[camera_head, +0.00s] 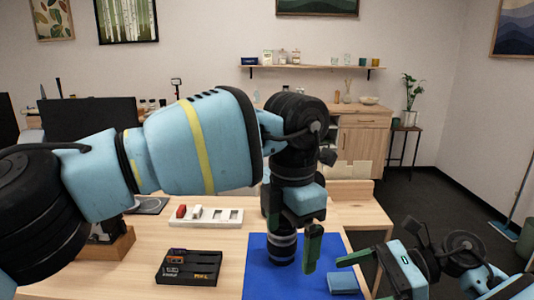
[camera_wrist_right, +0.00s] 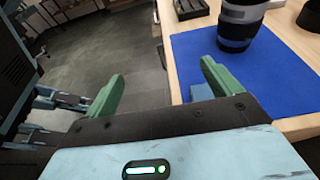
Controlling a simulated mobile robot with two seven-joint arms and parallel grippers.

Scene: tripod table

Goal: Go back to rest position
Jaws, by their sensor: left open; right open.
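Whether a finger touches the cup cannot be told.
A black tray with small items (camera_head: 188,268) and a white holder with a red piece (camera_head: 206,216) are on the wooden table (camera_head: 222,258). My left arm spans above the table. Grey floor (camera_wrist_right: 110,60) is open beside the table.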

